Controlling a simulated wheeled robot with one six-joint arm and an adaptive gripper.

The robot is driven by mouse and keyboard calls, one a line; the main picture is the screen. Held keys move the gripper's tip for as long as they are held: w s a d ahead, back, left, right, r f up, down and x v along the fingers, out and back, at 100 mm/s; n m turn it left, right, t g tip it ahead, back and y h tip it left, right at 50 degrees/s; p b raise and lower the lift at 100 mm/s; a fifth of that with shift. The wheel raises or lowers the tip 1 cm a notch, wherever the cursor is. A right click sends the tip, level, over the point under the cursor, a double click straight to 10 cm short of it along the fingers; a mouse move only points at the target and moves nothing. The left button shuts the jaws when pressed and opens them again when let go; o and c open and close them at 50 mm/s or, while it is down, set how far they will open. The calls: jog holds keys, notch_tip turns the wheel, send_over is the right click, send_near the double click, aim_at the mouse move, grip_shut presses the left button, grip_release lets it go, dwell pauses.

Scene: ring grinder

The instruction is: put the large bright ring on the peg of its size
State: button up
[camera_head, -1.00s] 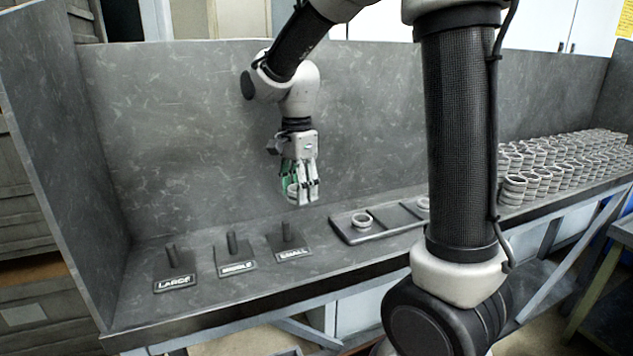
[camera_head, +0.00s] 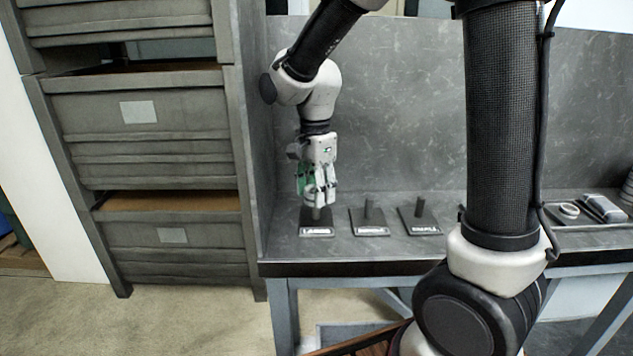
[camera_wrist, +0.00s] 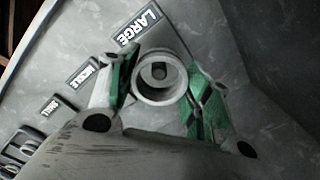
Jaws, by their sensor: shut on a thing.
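My gripper (camera_head: 319,198) is shut on a pale bright ring (camera_wrist: 160,98), held between its green-padded fingers in the wrist view (camera_wrist: 163,88). The gripper points down over the plate marked LARGE (camera_head: 316,232). In the head view the fingers mostly hide the ring.
A dark tray (camera_head: 590,222) with a ring (camera_head: 569,210) lies further right. The bench's left side wall (camera_head: 262,150) is close to my arm, with a grey drawer cabinet (camera_head: 165,150) beyond.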

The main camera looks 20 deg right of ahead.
aim_at(316, 218)
jog(key=shift+f, duration=1.85)
jog(key=shift+f, duration=0.5)
jog(key=o, duration=0.8)
jog(key=shift+f, duration=0.1)
jog(key=shift+r, duration=5.55)
